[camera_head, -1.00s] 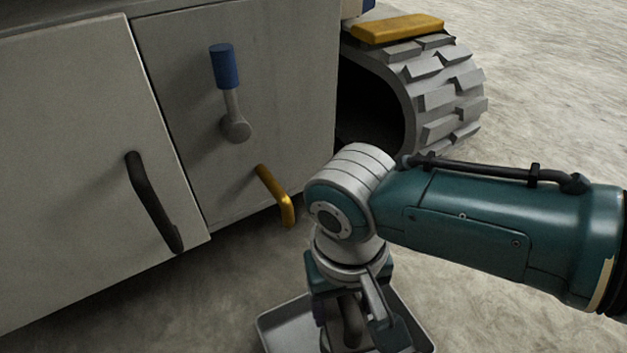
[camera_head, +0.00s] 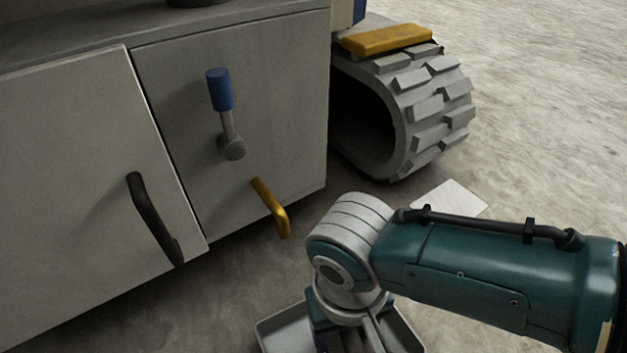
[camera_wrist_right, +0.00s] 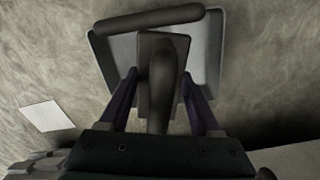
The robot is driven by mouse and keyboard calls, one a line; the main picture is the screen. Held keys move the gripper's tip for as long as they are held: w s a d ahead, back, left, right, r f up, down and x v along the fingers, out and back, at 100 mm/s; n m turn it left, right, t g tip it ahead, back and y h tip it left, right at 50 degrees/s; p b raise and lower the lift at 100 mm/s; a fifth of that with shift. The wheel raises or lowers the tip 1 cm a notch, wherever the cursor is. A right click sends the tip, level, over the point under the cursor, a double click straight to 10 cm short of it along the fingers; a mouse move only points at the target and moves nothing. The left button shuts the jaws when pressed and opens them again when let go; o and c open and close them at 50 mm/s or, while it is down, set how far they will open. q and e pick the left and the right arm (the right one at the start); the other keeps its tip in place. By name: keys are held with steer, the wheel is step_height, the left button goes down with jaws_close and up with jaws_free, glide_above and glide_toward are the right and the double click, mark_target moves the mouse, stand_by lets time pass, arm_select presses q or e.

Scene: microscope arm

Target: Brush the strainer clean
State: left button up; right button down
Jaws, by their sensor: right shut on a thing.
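My right gripper (camera_wrist_right: 160,100) is shut on a dark block with a rounded grip (camera_wrist_right: 162,80), perhaps the brush, between its purple fingers. A shallow grey tray-like thing with raised sides (camera_wrist_right: 208,62), perhaps the strainer, shows beyond the block. A thick dark bar (camera_wrist_right: 150,19) crosses its far side. I cannot tell whether the block touches the tray. In the head view, the tray (camera_head: 275,333) is partly hidden by my right wrist and cut off below; the fingertips are out of sight there. My left gripper is not in view.
A grey cabinet (camera_head: 70,170) stands at the left with a black handle (camera_head: 155,220), a blue-tipped lever (camera_head: 221,90) and a yellow handle (camera_head: 270,207). A treaded track (camera_head: 430,105) stands behind. A white sheet (camera_head: 452,197) lies on the bare ground, also in the wrist view (camera_wrist_right: 47,116).

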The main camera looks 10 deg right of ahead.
steer(key=shift+w+f+b, duration=0.1)
steer(key=shift+w+b, duration=0.9)
steer(key=shift+w, duration=0.5)
steer(key=shift+s+p, duration=0.5)
steer(key=shift+p, duration=0.2)
steer(key=shift+s+p, duration=0.75)
steer(key=shift+s, duration=0.2)
steer(key=shift+d+f, duration=0.1)
